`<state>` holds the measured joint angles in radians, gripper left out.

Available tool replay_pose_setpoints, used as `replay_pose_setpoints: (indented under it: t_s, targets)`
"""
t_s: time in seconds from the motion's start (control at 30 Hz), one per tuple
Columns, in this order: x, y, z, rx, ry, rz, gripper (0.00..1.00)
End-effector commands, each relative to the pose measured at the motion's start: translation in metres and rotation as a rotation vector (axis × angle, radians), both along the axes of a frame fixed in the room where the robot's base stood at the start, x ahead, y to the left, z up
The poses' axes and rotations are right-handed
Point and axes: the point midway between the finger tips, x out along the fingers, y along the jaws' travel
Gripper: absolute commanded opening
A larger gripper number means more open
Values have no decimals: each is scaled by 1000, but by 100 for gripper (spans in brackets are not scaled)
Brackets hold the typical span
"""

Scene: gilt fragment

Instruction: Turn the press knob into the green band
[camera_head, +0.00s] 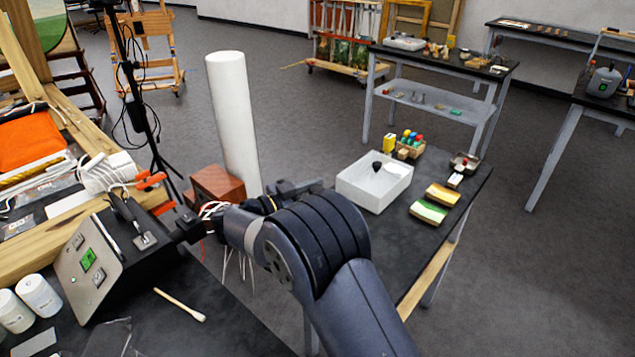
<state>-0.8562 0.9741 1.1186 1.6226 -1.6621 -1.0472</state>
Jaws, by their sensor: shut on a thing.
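The press (128,262) is a dark box at the left of the picture. Its sloped grey panel (72,280) carries a green square and several switches. My arm reaches left across the picture to the right side of the box. My gripper (188,230) is shut at that side, at the height of the box's upper part. It appears closed on the press knob, which is mostly hidden behind the fingers and wrist. No green band around the knob can be made out, and the knob's angle cannot be read.
A tall white roll (233,120) stands beyond my wrist. A white tray (375,184) sits on the right-hand table.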

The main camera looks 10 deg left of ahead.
Motion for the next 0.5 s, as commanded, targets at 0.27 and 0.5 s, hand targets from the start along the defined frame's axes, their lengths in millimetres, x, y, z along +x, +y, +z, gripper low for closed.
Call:
replay_pose_setpoints:
  t_s: [0.27,0.5]
  targets:
    - [1,-1,1,1,-2,-120,13]
    - [1,-1,0,1,0,-156,13]
